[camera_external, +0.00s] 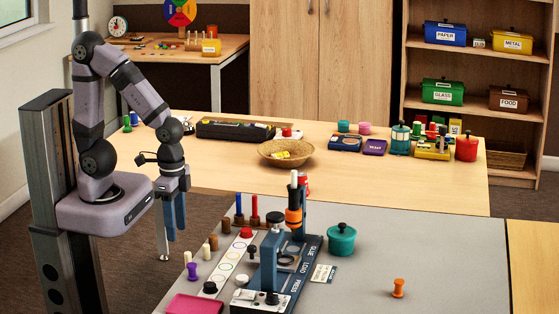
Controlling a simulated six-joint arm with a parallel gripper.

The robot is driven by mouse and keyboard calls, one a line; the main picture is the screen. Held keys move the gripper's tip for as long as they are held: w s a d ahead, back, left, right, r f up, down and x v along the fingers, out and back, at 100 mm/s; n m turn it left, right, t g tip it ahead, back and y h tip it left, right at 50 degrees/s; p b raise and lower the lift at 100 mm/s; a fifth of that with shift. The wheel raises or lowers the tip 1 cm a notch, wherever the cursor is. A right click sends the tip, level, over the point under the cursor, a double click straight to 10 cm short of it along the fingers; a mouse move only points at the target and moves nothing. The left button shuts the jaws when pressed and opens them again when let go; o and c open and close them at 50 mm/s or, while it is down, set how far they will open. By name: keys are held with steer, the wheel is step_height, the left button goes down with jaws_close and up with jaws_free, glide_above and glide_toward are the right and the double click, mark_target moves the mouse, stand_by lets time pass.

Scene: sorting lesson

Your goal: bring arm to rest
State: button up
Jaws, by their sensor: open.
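My gripper (174,214) hangs at the end of my arm, pointing down at the left of the picture. It is in front of the wooden table's left side and left of the grey table. Its two blue fingers are apart with nothing visible between them. My arm is bent, with its elbow raised high. No object touches the gripper.
The grey table (440,250) holds a blue press (268,262), a teal pot (341,240), an orange peg (398,288) and several small pegs. The wooden table (225,180) behind holds a wicker bowl (285,153), jars and boxes. The grey table's right part is mostly clear.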

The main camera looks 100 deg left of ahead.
step_height(320, 180, up, 15)
steer(key=p, duration=1.3)
steer(key=shift+f, duration=0.15)
